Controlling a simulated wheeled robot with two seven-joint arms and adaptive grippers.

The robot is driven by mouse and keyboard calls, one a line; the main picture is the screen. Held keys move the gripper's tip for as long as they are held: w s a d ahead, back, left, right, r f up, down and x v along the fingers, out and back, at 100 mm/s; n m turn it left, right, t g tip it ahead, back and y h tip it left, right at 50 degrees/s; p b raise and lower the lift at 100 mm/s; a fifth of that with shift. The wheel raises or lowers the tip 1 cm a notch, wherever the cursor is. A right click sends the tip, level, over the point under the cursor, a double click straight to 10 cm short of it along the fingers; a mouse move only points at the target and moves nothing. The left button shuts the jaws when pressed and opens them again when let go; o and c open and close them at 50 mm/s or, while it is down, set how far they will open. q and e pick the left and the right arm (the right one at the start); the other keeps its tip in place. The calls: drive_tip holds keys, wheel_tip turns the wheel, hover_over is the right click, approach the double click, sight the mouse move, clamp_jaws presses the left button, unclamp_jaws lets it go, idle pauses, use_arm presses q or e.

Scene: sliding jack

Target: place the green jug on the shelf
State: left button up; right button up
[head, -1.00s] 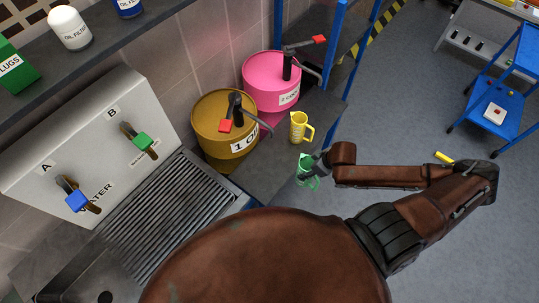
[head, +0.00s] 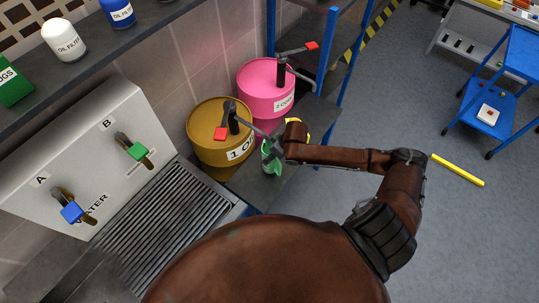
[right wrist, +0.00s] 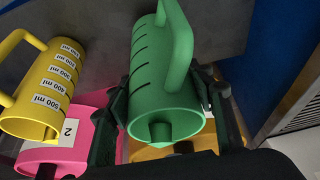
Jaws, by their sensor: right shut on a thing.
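The green jug (head: 270,158) is in my right gripper (head: 276,149), low in front of the mustard drum (head: 213,135) and over or at the dark grey shelf (head: 259,194). In the right wrist view the green jug (right wrist: 163,85) sits between the two fingers of my right gripper (right wrist: 170,108), its handle to the upper right. I cannot tell whether its base touches the shelf. The yellow measuring jug (right wrist: 47,88) stands beside it; in the head view it is mostly hidden behind my right wrist. My left gripper is out of view.
The drum's tap (head: 232,118) reaches out close to my right gripper. A pink drum (head: 262,92) stands behind. A blue rack post (head: 328,60) rises beyond. A water panel (head: 72,150) and grating (head: 150,225) lie left. A yellow bar (head: 458,169) is on the floor.

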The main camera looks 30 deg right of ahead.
drive_tip(key=shift+w+a+f, duration=0.2)
drive_tip(key=shift+w+f, duration=0.4)
drive_tip(key=shift+f, duration=0.1)
drive_tip(key=shift+f, duration=0.65)
drive_tip(key=o, duration=1.2)
drive_tip(key=shift+r, duration=0.15)
